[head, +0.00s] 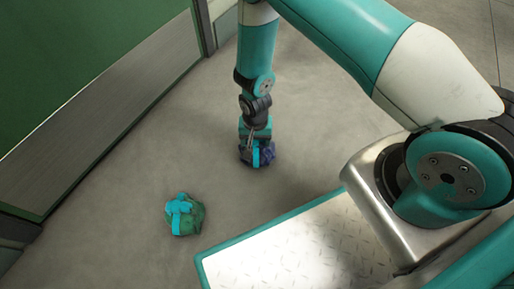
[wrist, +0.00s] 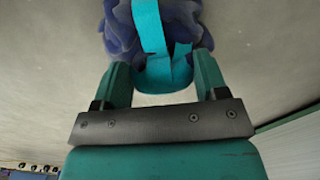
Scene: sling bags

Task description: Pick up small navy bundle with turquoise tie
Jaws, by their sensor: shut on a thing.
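The small navy bundle with a turquoise tie (head: 265,154) is at the end of my arm in the head view, on or just above the grey floor; I cannot tell which. In the wrist view the navy bundle (wrist: 183,22) fills the top middle, with the turquoise band running down its front and looping between the fingers. My gripper (wrist: 166,75) is shut on it, one finger at each side. In the head view my gripper (head: 256,140) points down at the bundle and partly hides it.
A green bundle with a turquoise tie (head: 186,216) lies on the floor to the lower left. A green wall panel with a grey lower strip (head: 105,105) stands along the left. The concrete floor (head: 165,150) between them is clear.

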